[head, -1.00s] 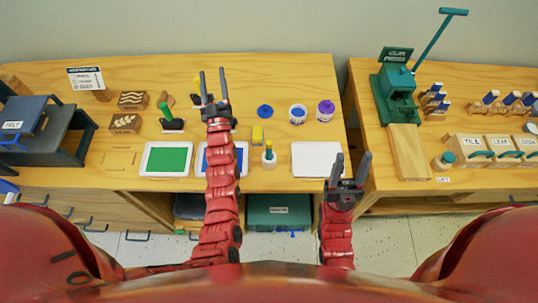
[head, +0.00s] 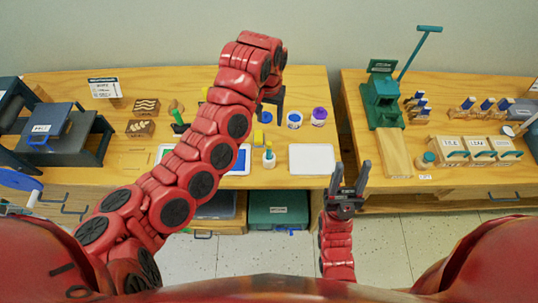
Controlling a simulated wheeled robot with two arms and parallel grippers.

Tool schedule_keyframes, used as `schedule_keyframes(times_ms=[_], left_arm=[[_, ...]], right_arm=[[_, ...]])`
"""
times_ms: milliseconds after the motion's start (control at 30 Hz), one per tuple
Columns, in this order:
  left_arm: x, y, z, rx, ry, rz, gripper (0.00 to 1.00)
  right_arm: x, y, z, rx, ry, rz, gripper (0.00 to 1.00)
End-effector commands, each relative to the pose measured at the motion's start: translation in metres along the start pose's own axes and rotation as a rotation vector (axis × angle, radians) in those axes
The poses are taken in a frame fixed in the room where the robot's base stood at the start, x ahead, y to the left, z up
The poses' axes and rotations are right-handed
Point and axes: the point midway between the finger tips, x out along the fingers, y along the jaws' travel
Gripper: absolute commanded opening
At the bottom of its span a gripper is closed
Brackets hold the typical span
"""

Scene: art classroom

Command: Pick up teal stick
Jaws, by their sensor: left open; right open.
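No loose teal stick stands out clearly. My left gripper (head: 269,108) is open and empty, pointing down over the table behind the bottle, close to a blue round lid (head: 264,117). My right gripper (head: 352,165) is open and empty, in front of the table edge, by the gap between the tables.
A white tray (head: 312,159) lies front right, with blue and purple jars (head: 319,116) behind it. My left arm covers much of the green and blue pads. The clay press (head: 382,97) stands on the right table with labelled boxes (head: 450,149).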

Motion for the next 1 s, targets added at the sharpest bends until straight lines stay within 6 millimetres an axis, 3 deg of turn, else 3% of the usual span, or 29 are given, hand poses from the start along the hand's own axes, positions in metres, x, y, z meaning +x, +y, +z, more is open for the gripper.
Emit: schedule_keyframes(times_ms=[100,233,567,600,800,1000], left_arm=[[0.001,-0.003,0.009,0.005,-0.035,-0.020,0.59],[0.017,-0.003,0.010,0.005,-0.035,-0.019,0.59],[0.086,-0.003,0.011,0.006,-0.031,-0.015,0.59],[0.083,-0.001,0.011,0.006,-0.032,-0.012,0.59],[0.113,-0.004,0.011,0.006,-0.031,-0.017,0.59],[0.128,-0.003,0.012,0.007,-0.033,-0.018,0.59]], right_arm=[[-0.004,0.000,0.001,0.000,0.000,0.000,0.50],[-0.020,-0.001,0.003,0.000,0.000,0.000,0.50],[-0.081,-0.004,0.014,0.000,0.000,0.000,0.50],[-0.066,-0.003,0.011,0.000,-0.001,0.000,0.50],[-0.051,-0.003,0.009,0.000,0.000,0.000,0.50],[-0.039,-0.002,0.007,0.000,0.000,0.000,0.50]])
